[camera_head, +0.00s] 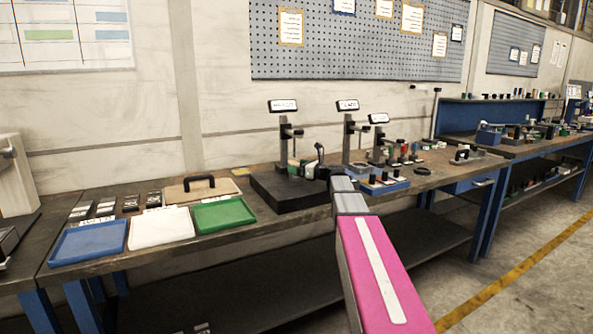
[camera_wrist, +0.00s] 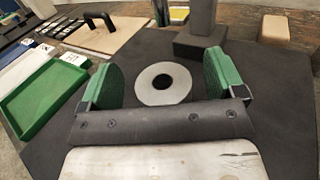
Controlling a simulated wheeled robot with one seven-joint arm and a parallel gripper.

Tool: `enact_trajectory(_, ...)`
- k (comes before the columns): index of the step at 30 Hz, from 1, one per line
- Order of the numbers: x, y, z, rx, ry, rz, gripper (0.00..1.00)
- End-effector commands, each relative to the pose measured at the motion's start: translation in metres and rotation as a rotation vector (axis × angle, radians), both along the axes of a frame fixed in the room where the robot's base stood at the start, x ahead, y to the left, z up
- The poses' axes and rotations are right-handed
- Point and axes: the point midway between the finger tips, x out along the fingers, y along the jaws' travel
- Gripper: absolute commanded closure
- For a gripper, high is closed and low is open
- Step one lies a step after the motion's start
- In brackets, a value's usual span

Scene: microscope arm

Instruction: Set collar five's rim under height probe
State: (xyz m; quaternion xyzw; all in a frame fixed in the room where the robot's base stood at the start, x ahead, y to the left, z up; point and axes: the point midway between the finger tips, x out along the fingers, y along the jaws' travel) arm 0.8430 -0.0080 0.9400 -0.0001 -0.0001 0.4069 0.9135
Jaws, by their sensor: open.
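A flat grey ring with a dark round hole, seemingly the collar (camera_wrist: 146,84), lies on a black plate (camera_wrist: 70,140) in the wrist view; no number on it is legible. My gripper (camera_wrist: 162,80) is open, with one green pad left and one right of the ring, apart from it. In the head view my gripper (camera_head: 305,163) is over the black plate (camera_head: 275,195), hiding the ring. A stand with a display (camera_head: 283,105), likely the height probe, rises behind it. Its dark column (camera_wrist: 202,18) stands beyond the ring in the wrist view; the probe tip cannot be made out.
Two more display stands (camera_head: 347,105) (camera_head: 379,118) are to the right, with blue trays (camera_head: 385,187) of small parts. Blue (camera_head: 88,242), white (camera_head: 160,228) and green (camera_head: 222,215) trays and a handled board (camera_head: 203,190) lie left. A tan block (camera_wrist: 275,28) sits at the plate's far right.

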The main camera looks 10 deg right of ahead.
Motion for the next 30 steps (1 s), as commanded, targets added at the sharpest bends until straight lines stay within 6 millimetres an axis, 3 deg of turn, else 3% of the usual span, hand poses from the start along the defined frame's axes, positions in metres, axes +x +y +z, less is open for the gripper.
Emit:
enact_trajectory(6, -0.035, -0.036, -0.001, 0.000, 0.000, -0.004, 0.12)
enact_trajectory(15, -0.066, -0.072, 0.000, 0.000, 0.000, -0.002, 0.12)
enact_trajectory(30, -0.074, -0.082, 0.000, 0.000, 0.000, -0.001, 0.12)
